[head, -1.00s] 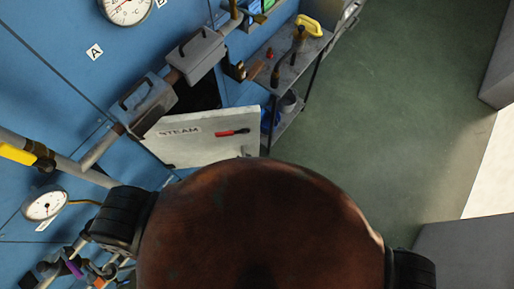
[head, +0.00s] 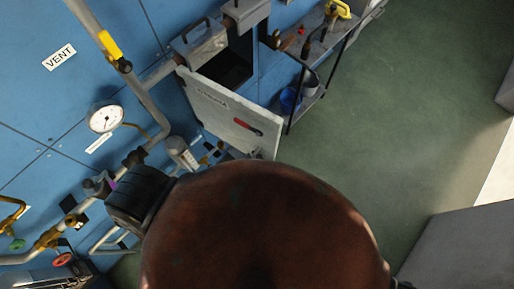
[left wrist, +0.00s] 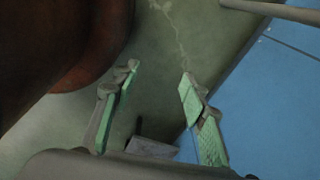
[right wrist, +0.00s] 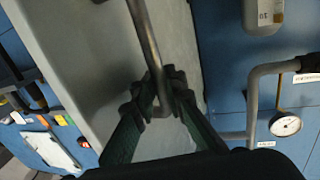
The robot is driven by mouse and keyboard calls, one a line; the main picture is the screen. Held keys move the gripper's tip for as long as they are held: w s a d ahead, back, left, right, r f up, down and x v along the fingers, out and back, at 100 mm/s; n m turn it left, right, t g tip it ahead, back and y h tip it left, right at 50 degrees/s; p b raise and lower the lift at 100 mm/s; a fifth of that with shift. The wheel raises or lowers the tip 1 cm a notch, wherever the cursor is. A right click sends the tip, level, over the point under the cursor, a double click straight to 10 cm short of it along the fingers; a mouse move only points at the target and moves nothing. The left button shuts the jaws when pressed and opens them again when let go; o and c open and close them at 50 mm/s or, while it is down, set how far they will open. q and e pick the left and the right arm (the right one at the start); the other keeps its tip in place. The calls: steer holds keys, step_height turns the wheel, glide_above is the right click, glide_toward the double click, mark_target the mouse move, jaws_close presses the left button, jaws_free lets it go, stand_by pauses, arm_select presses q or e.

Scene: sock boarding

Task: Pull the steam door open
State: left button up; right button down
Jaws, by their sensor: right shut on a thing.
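The steam door (head: 205,98) is a pale panel with a red lever (head: 248,127) and a blurred label. In the head view it stands swung out from the blue wall, with a dark opening (head: 228,68) behind it. In the right wrist view the pale door panel (right wrist: 100,70) carries a grey bar handle (right wrist: 146,35). My right gripper (right wrist: 158,98) is shut on the lower end of that handle. In the head view I cannot make it out clearly. My left gripper (left wrist: 158,85) is open and empty, with green floor below it.
A metal rack (head: 318,45) with tools and buckets stands to the right of the door. Pipes, a gauge (head: 106,117) and valves line the blue wall at left. Green floor (head: 400,110) is clear at right, with a grey block (head: 465,245) at lower right.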

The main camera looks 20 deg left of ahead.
steer(key=shift+s+a, duration=0.1)
steer(key=shift+s, duration=0.25)
steer(key=shift+w+f, duration=0.1)
steer(key=shift+w, duration=0.05)
steer(key=c, duration=2.3)
jaws_free()
steer(key=v, duration=1.2)
